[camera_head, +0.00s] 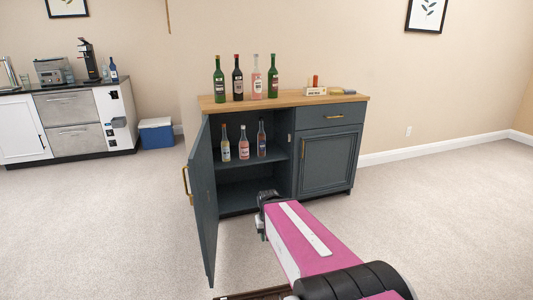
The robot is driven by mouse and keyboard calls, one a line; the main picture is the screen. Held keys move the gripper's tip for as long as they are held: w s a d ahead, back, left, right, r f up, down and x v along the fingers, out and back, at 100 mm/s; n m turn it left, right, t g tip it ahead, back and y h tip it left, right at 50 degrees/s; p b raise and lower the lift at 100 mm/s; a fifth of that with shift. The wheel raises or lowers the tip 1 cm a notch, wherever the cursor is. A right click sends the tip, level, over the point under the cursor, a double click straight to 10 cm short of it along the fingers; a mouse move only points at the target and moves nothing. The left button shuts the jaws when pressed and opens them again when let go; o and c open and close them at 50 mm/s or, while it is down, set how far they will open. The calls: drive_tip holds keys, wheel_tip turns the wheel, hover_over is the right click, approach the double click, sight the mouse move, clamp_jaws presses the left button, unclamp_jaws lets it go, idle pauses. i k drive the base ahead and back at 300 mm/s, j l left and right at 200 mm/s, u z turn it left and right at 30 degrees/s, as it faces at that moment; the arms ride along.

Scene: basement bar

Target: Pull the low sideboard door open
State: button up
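The low sideboard (328,117) is dark blue-grey with a wooden top and stands against the back wall. Its left door (204,205) stands wide open, swung out toward me, with a brass handle (187,185) on its outer face. The right door (327,162) is shut, and so is the drawer (334,116) above it. My gripper (264,212) is low in front of the open compartment, right of the open door and apart from its handle. The fingers are small and partly hidden by my pink arm, so I cannot tell whether they are open.
Several bottles (257,78) and small items (317,88) stand on the sideboard top. Smaller bottles (244,147) stand on the inner shelf. A blue cooler (156,137) and a kitchen counter (68,122) are at the left. Carpet (435,210) is clear at the right.

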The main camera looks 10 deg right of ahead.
sight(325, 160)
drive_tip(key=i+l, duration=0.25)
drive_tip(key=i+l+u, duration=0.1)
drive_tip(key=i+l, duration=0.15)
drive_tip(key=l, duration=0.2)
drive_tip(key=i+l, duration=0.2)
drive_tip(key=l, duration=0.15)
